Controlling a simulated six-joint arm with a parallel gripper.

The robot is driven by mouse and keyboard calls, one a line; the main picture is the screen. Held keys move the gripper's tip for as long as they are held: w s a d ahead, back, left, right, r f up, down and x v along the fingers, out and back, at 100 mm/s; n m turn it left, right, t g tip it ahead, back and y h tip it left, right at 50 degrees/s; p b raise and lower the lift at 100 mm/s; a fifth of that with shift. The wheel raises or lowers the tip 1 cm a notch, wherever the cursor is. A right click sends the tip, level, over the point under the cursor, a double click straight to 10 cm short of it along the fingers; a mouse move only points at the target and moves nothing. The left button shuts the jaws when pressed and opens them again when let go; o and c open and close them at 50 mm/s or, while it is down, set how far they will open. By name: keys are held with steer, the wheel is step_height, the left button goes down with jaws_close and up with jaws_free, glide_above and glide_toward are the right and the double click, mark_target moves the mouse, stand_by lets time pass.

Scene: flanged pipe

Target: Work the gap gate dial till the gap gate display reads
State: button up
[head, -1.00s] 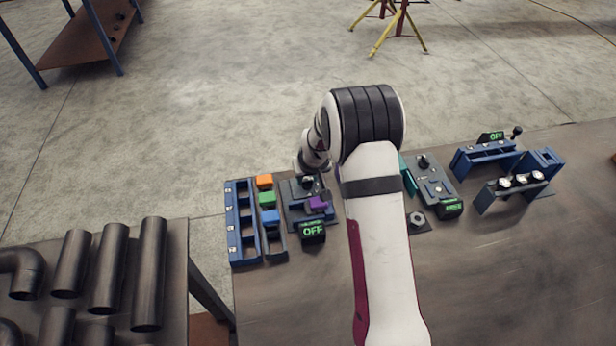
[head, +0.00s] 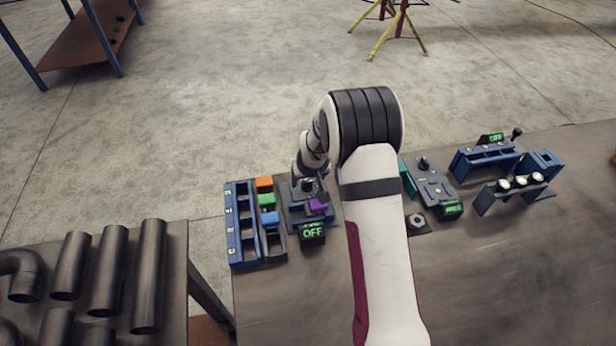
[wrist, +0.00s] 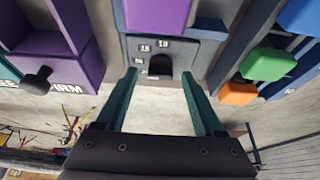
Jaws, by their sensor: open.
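The dial is a black knob (wrist: 160,66) on a grey plate with small number marks, of which I read roughly 15 and 13. My gripper (wrist: 160,76) is open, its two teal fingers on either side of the knob with a gap at each side. In the head view the grey dial unit (head: 296,222) stands near the left end of the bench, under my wrist. Its display (head: 312,232) reads OFF in green; the small line above is unreadable. A purple block (head: 318,206) sits on the unit and also shows in the wrist view (wrist: 157,14).
A blue rack (head: 233,241) and orange, green and blue blocks (head: 267,200) stand left of the unit. Another grey unit with a knob (head: 434,187) and blue stands (head: 486,157) are to the right. Pipes (head: 108,268) lie on the left table. The front bench is clear.

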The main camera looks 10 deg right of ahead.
steer(key=v, duration=1.5)
steer(key=shift+s+r, duration=0.2)
steer(key=shift+r, duration=0.1)
steer(key=s+a+r+m+g+y, duration=0.1)
steer(key=s+a+r+m+g, duration=0.15)
steer(key=s, duration=1.25)
steer(key=s+a+r+m+g+y, duration=0.1)
steer(key=s+a+r+m+g, duration=0.15)
steer(key=s, duration=1.35)
steer(key=w+d+f+n+t+h, duration=0.1)
steer(key=w+d+f+n+t, duration=0.15)
steer(key=w, duration=1.25)
steer(key=w+d+f+n+t+h, duration=0.1)
steer(key=w+d+f+n+t, duration=0.15)
steer(key=w, duration=1.25)
steer(key=x, duration=1)
steer(key=w+x, duration=0.1)
steer(key=x, duration=0.4)
steer(key=shift+r, duration=0.15)
steer(key=shift+w+f, duration=0.25)
steer(key=shift+f, duration=0.25)
